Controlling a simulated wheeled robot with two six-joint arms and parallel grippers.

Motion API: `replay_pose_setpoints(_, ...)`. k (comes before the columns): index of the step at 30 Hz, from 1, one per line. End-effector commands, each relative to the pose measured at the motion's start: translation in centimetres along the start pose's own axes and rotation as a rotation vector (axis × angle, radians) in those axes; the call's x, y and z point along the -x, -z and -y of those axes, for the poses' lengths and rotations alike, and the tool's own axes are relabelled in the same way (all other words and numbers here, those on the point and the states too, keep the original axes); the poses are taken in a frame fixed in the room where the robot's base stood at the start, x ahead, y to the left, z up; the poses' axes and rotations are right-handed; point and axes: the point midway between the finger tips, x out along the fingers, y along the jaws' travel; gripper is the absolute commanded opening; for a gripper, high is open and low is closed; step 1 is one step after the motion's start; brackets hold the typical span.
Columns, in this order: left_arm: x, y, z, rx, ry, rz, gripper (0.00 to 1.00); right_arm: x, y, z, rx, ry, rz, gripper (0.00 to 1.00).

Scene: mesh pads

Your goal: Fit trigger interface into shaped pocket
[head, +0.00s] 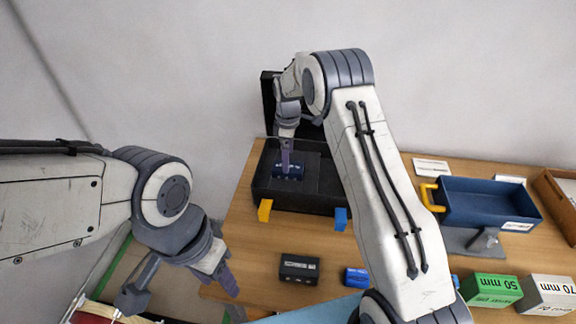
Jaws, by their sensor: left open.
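A black case (264,188) with dark foam stands at the back left of the table. A small dark blue block (289,172) with light markings is inside it; I cannot tell if it is the trigger interface or if it is seated in a pocket. My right gripper (286,166) reaches down into the case, its fingers at the block. Its finger gap is too small to read, so a grip is not certain. My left gripper (229,284) is open and empty, off the table's front left edge. My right arm hides the case's right back part.
A black box (299,268) and a blue item (356,277) lie in front of the case. A blue tray (484,202), a green 50 mm block (490,290) and a white 70 mm block (549,292) are right. Yellow (265,211) and blue (341,219) tabs sit at the case's front.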

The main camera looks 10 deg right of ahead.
Motion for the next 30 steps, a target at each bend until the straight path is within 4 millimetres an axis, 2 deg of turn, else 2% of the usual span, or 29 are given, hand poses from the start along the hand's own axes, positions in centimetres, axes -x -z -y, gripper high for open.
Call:
replay_pose_setpoints(3, -0.8, -0.1, 0.1, 0.000, 0.000, 0.000, 0.50, 2.7, 0.0, -0.1, 0.000, -0.005, -0.002, 1.00)
replay_pose_setpoints(9, -1.2, -0.1, 0.1, 0.000, 0.000, 0.000, 0.50, 6.2, 0.0, -0.1, 0.000, -0.003, -0.001, 1.00)
replay_pose_setpoints(17, -1.3, -0.1, 0.1, 0.000, 0.000, 0.000, 0.50, 7.8, 0.0, 0.0, 0.000, 0.000, 0.000, 1.00)
replay_pose_setpoints(20, -1.2, -0.1, 0.1, 0.000, 0.000, 0.000, 0.50, 8.3, 0.6, 0.8, -0.007, -0.001, -0.002, 1.00)
replay_pose_setpoints(23, -1.2, -0.1, 0.1, 0.000, 0.000, 0.000, 0.50, 10.0, 2.2, 3.8, -0.037, -0.003, -0.011, 1.00)
replay_pose_setpoints(25, -1.2, -0.1, 0.1, 0.000, 0.000, 0.000, 0.50, 11.7, 3.7, 7.5, -0.077, -0.002, -0.020, 1.00)
replay_pose_setpoints(26, -1.2, -0.1, 0.1, 0.000, 0.000, 0.000, 0.50, 12.4, 4.3, 9.4, -0.098, -0.002, -0.025, 1.00)
replay_pose_setpoints(27, -1.2, -0.1, 0.1, 0.000, 0.000, 0.000, 0.50, 13.3, 4.9, 12.3, -0.128, 0.000, -0.030, 1.00)
replay_pose_setpoints(29, -1.2, -0.1, 0.1, 0.000, 0.000, 0.000, 0.50, 14.5, 5.3, 16.7, -0.178, 0.003, -0.039, 1.00)
replay_pose_setpoints(30, -1.3, -0.1, 0.1, 0.000, 0.000, 0.000, 0.50, 15.0, 5.2, 19.6, -0.212, 0.006, -0.046, 1.00)
